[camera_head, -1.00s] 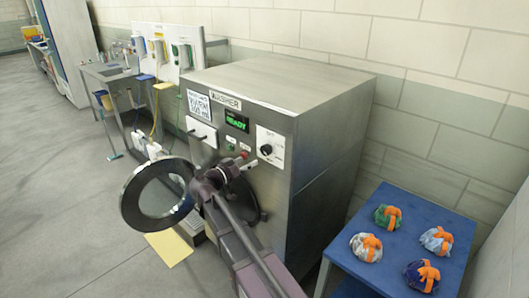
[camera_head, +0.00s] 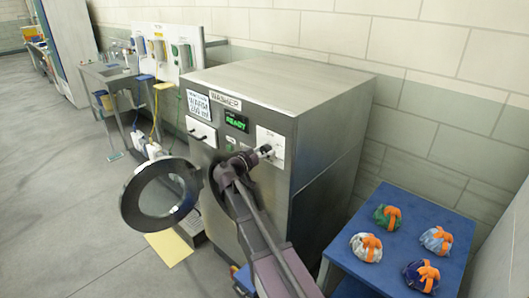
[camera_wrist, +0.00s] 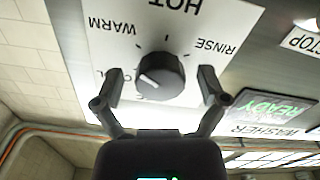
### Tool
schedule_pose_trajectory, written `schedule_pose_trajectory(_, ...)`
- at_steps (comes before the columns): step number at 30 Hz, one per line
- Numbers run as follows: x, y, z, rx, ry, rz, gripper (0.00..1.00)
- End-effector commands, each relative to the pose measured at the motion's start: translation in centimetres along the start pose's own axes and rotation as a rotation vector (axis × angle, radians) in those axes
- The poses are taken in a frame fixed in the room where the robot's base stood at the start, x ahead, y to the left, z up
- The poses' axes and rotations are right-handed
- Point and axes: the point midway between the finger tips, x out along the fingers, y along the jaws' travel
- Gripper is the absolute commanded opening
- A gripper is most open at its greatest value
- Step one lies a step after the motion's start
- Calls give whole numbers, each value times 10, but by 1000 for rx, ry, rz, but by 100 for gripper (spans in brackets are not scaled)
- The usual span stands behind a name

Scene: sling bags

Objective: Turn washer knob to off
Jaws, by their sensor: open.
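The washer (camera_head: 330,150) is a steel cabinet with its green READY display lit. Its black round knob (camera_wrist: 160,75) sits on a white dial plate, inverted in the wrist view, with HOT, WARM and RINSE readable and another label partly hidden by a finger. A pale mark on the knob lies at its left side in that view. My gripper (camera_wrist: 162,84) is open, with one finger on each side of the knob and gaps visible between. In the head view my gripper (camera_head: 265,151) is at the dial plate and hides most of the knob.
The round washer door (camera_head: 128,205) stands open to the left of my arm. A blue table (camera_head: 400,215) with several orange-tied bags stands at the right. A STOP label (camera_wrist: 301,40) and the READY display (camera_wrist: 270,108) are beside the dial plate.

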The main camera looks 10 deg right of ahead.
Motion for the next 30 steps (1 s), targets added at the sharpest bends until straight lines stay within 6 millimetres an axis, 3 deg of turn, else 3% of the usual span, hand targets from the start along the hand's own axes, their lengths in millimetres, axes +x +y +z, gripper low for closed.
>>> schedule_pose_trajectory(2,0,0,0,0,0,0,92)
schedule_pose_trajectory(3,0,0,0,0,0,0,86)
schedule_pose_trajectory(11,0,0,0,0,0,0,10)
schedule_pose_trajectory(22,0,0,0,-27,0,0,10)
schedule_pose_trajectory(30,0,0,0,-143,1,0,10)
